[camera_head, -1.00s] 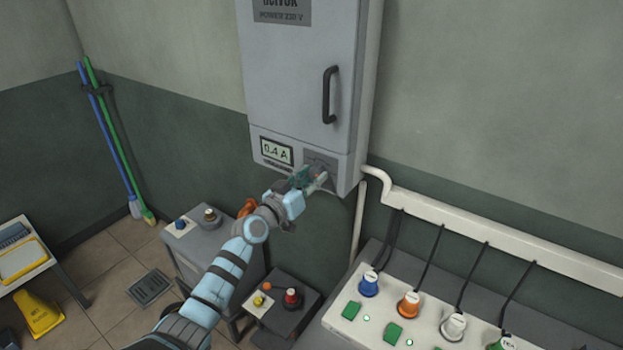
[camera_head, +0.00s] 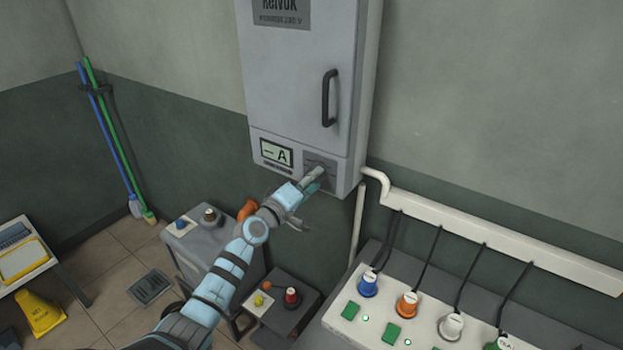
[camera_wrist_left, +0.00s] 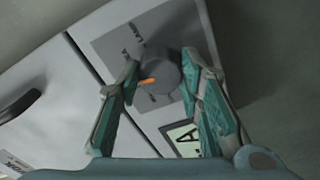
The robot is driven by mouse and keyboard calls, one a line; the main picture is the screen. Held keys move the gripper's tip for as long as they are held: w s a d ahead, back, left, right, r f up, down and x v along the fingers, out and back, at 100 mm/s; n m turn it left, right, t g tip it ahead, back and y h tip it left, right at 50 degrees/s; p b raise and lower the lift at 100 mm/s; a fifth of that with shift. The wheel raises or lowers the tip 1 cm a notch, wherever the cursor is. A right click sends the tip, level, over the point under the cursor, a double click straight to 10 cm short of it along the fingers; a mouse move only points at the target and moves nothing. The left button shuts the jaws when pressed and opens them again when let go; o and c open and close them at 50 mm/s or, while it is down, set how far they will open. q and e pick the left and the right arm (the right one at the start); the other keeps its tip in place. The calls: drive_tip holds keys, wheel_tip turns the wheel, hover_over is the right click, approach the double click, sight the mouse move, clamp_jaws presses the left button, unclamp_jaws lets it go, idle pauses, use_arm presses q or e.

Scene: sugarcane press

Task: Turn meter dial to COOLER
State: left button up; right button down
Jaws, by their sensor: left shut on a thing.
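The meter dial (camera_wrist_left: 165,78) is a round dark grey knob with an orange pointer mark, on a grey plate (camera_wrist_left: 110,45) with small labels too blurred to read. In the left wrist view the orange mark points left and slightly down. My left gripper (camera_head: 316,176) is shut on the dial, with one green-padded finger on each side of it. In the head view the gripper hides most of the dial. The meter display (camera_head: 276,153) on the cabinet, left of the dial, reads "– A". My right gripper is in neither view.
The grey wall cabinet (camera_head: 295,80) has a black door handle (camera_head: 328,98) above the dial. A white conduit (camera_head: 480,225) runs right from it.

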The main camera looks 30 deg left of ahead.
use_arm(q)
drive_tip(key=shift+n, duration=1.2)
drive_tip(key=shift+f, duration=0.1)
drive_tip(key=o, duration=1.2)
drive_tip(key=s, duration=0.4)
drive_tip(key=s+a, duration=0.1)
drive_tip(key=s, duration=0.7)
drive_tip(key=shift+a, duration=0.3)
